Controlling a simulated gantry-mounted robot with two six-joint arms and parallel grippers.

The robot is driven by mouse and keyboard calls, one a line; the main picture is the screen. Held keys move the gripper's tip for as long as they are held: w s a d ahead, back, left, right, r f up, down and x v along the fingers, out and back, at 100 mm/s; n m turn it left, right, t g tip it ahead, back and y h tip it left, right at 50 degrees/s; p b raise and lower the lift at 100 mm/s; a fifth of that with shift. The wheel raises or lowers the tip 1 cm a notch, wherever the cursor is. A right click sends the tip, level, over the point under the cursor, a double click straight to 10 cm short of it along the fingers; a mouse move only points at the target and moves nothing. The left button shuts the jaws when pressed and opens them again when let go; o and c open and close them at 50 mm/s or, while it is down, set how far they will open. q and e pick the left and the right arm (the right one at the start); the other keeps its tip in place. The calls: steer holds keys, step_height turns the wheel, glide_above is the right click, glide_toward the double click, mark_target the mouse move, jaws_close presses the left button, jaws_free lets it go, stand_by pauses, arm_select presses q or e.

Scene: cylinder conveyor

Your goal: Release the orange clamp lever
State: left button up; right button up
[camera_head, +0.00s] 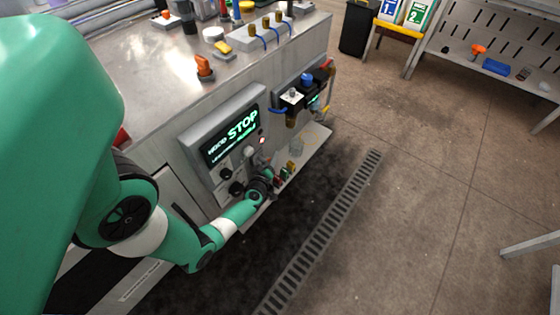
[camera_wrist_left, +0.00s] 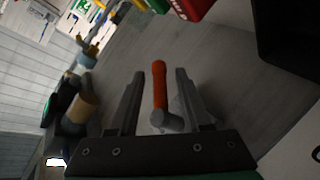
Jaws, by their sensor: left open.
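In the left wrist view an orange-red lever (camera_wrist_left: 159,82) with a grey rounded base (camera_wrist_left: 167,121) stands between the two fingers of my left gripper (camera_wrist_left: 160,76). The fingers are apart, one on each side of the lever, with visible gaps. In the head view my left gripper (camera_head: 272,180) is low at the machine's front, below the STOP display (camera_head: 232,134). The lever cannot be made out clearly there. Another orange part (camera_head: 204,67) stands on the metal worktop. My right gripper is not in view.
A black and blue fitting unit (camera_head: 300,97) juts from the machine front, right of the display. Small coloured items lie on a low shelf (camera_head: 308,150) near the gripper. In the wrist view a red box (camera_wrist_left: 193,8) and a brown cylinder (camera_wrist_left: 79,106) are nearby. Open floor lies right.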

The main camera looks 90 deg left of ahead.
arm_select(q)
jaws_close()
stand_by(0.3)
steer(key=shift+f+b, duration=0.15)
steer(key=shift+b, duration=0.55)
steer(key=shift+y+b, duration=0.6)
steer(key=shift+b, duration=0.35)
steer(key=shift+w+a+n+t+y+b, duration=0.1)
steer(key=shift+n+t+y+b, duration=0.2)
steer(key=shift+w+a+r+n+t+y+b, duration=0.15)
steer(key=shift+r+n+t+y+b, duration=0.3)
steer(key=shift+r+y, duration=0.6)
steer(key=shift+r+n+y, duration=0.2)
steer(key=shift+n+y, duration=0.45)
steer(key=shift+y, duration=0.4)
steer(key=shift+r, duration=0.1)
